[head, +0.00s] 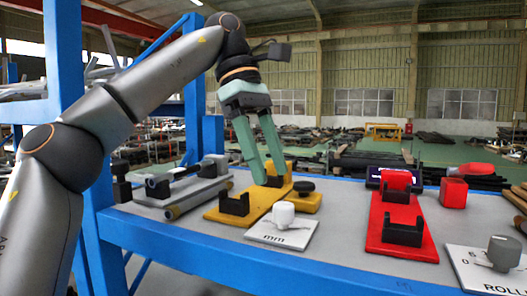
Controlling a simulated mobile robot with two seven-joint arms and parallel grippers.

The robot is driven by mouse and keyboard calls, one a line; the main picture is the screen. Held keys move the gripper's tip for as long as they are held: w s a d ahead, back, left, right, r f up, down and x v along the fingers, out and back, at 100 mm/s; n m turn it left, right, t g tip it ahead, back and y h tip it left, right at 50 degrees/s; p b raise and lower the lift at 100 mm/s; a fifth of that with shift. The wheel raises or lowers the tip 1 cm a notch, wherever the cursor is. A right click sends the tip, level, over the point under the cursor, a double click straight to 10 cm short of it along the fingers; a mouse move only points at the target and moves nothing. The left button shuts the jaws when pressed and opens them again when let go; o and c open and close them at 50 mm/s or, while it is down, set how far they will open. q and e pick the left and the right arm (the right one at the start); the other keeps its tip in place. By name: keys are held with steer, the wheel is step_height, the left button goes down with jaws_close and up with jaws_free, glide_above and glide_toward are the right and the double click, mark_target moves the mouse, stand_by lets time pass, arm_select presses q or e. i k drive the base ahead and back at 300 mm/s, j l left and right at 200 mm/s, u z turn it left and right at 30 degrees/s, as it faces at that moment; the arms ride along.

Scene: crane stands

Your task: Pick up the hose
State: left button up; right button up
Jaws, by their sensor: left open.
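My left gripper (264,178) comes down from above with its two green fingers apart. Its fingertips are over the yellow stand (225,217), near the black cradles. No object shows between the fingers, though they hide part of the stand. A thin brown tube (198,199), which may be the hose, lies along the front side of the grey stand (182,190), left of the gripper. I cannot tell for sure that it is the hose. My right gripper is not in view.
A red stand (380,235) with black cradles and a red block (453,192) are to the right. White plates with knobs (283,214) (504,253) lie near the front edge. A blue upright (66,60) rises at left. Bare grey tabletop (335,212) lies between the yellow and red stands.

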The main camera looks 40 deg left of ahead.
mark_target(153, 182)
steer(key=k, duration=1)
